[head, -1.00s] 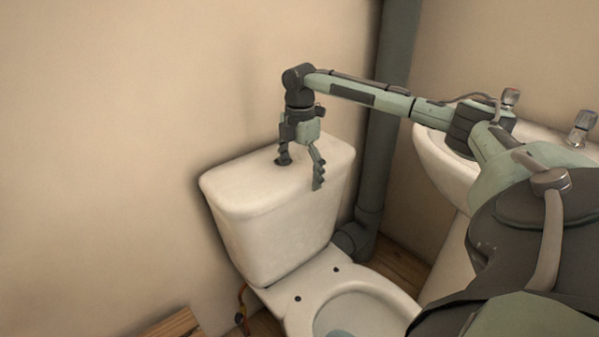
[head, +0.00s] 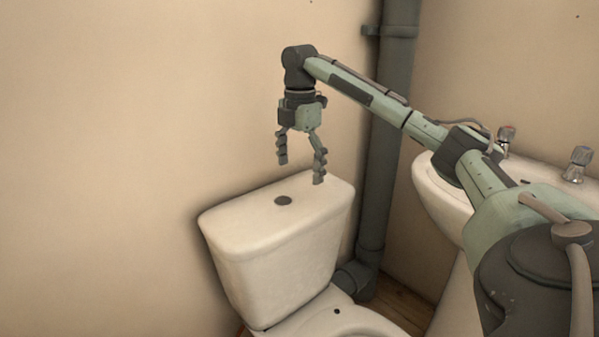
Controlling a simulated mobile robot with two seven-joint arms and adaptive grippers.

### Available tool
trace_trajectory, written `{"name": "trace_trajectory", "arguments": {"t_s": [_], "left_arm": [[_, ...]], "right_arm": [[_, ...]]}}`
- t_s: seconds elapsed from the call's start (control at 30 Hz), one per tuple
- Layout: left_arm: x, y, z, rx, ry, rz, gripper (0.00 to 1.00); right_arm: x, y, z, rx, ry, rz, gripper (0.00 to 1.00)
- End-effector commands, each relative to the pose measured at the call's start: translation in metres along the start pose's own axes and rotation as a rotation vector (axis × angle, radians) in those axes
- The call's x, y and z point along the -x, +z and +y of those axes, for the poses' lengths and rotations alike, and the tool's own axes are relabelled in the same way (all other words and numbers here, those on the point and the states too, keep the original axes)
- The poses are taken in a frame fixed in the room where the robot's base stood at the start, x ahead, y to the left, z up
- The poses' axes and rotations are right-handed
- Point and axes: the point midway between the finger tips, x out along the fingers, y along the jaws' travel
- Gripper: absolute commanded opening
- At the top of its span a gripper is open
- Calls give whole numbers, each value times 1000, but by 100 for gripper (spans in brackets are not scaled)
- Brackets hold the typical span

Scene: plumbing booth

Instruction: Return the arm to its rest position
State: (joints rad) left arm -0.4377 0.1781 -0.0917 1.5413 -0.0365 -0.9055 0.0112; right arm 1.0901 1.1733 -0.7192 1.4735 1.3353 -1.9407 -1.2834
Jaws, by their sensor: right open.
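My right arm comes in from the right side of the head view and reaches over the toilet. My right gripper (head: 301,172) hangs pointing down, open and empty, a little above the lid of the white toilet cistern (head: 275,235). A dark round flush button (head: 283,201) shows on the lid, below and slightly left of the gripper; the fingers appear apart from it. My left gripper is not in view.
A white washbasin (head: 430,185) with two taps (head: 577,163) stands at the right, partly behind my arm. A dark grey pipe (head: 385,150) runs up the wall behind the forearm. The toilet bowl (head: 345,322) is at the bottom. The left wall area is clear.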

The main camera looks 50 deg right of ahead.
Motion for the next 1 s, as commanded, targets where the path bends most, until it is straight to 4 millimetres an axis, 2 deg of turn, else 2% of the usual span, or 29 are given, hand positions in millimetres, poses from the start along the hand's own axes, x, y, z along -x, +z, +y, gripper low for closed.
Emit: {"name": "trace_trajectory", "arguments": {"t_s": [0.23, 0.37, 0.57, 0.8, 1.0], "left_arm": [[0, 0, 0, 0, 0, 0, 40], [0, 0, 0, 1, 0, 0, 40], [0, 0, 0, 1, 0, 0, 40], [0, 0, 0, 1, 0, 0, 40], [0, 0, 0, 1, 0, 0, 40]], "right_arm": [[-1, 0, 0, 0, 0, 0, 92], [-9, 0, 0, -1, -2, -1, 92], [-42, 1, -1, -1, -5, -2, 92], [-89, 0, -1, 0, -5, -2, 92], [-120, 0, -1, 0, -6, -1, 92]]}}
